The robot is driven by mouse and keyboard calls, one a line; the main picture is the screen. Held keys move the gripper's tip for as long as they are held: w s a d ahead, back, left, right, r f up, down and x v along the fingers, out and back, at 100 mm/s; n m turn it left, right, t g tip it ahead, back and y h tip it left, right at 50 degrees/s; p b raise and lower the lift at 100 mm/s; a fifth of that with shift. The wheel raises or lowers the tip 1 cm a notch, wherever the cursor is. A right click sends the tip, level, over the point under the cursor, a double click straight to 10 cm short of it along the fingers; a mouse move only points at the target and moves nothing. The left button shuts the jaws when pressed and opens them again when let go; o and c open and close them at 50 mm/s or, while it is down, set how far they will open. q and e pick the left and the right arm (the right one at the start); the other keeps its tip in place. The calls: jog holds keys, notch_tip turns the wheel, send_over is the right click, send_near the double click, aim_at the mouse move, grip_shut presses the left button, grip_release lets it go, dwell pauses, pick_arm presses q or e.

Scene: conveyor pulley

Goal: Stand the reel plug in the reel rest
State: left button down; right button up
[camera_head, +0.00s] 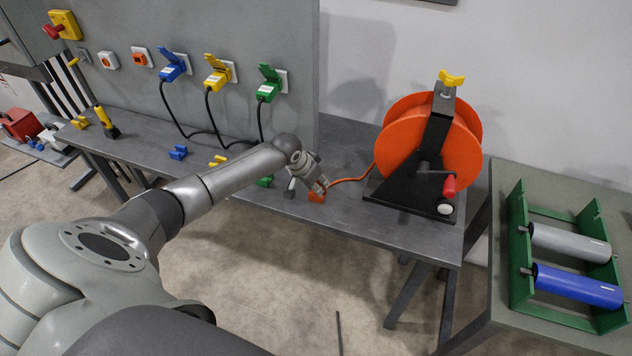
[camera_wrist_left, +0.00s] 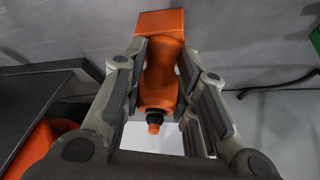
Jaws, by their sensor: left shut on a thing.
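My left gripper (camera_head: 322,186) is low over the front of the grey bench, just left of the reel. In the left wrist view its jaws (camera_wrist_left: 160,85) are shut on the orange reel plug (camera_wrist_left: 160,72), whose narrow black end faces the camera. A wider orange block (camera_wrist_left: 158,22) shows at the plug's far end. In the head view a small orange piece (camera_head: 317,197) shows at the fingertips; I cannot tell there how much is plug and how much is reel rest, or whether the plug is seated. My right gripper is not in view.
The orange cable reel (camera_head: 405,130) on its black stand is close right, its cable (camera_head: 350,180) running toward the gripper. Blue (camera_head: 178,152) and green (camera_head: 265,181) rests stand leftward. Corded plugs hang from the panel (camera_head: 265,30). A green roller frame (camera_head: 517,255) is at far right.

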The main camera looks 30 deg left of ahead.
pick_arm(q)
jog(key=c, duration=1.1)
grip_release()
notch_tip(320, 180, up, 9)
jog(key=p, duration=0.9)
